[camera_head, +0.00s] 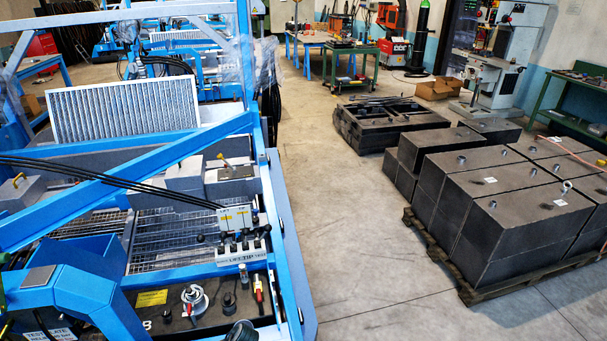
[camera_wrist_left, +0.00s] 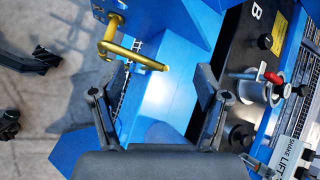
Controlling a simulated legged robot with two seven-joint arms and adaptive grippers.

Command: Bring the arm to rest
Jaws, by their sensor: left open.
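My left gripper (camera_wrist_left: 164,72) shows in the left wrist view with its two dark fingers spread wide apart and nothing clasped. A brass-coloured bent handle (camera_wrist_left: 128,46) on the blue machine reaches in from the top, and its tip lies between the fingertips in the picture. I cannot tell how far it is from the fingers in depth, and no contact is clear. Neither gripper can be made out in the head view. My right gripper is in no view.
The blue machine frame (camera_head: 284,240) fills the left side, with a lever block (camera_head: 240,250), valves and a framed sieve panel (camera_head: 125,109). Dark blocks (camera_head: 505,225) on a pallet stand at the right. The concrete floor (camera_head: 355,240) between is clear.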

